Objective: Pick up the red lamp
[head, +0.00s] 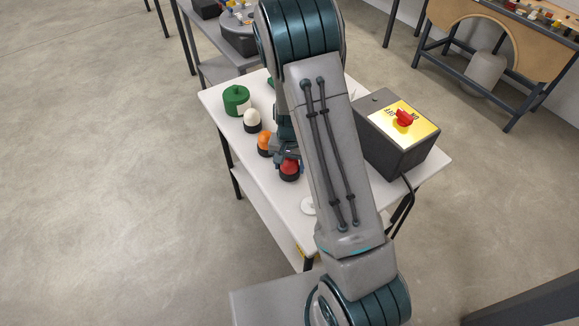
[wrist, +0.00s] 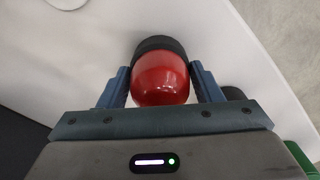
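The red lamp (head: 289,167), a red dome on a black base, is near the table's left edge in the head view. In the wrist view the red lamp (wrist: 160,80) lies between the two fingers of my gripper (wrist: 160,85), one on each side. The fingers look spread around it, with narrow gaps; whether either touches is hard to tell. In the head view my gripper (head: 284,155) is just beside the lamp, partly hidden by my arm. The lamp appears to rest on the white table (head: 262,190).
A grey box with a red switch (head: 404,118) stands on the right. A white disc (head: 308,205) lies nearer the front.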

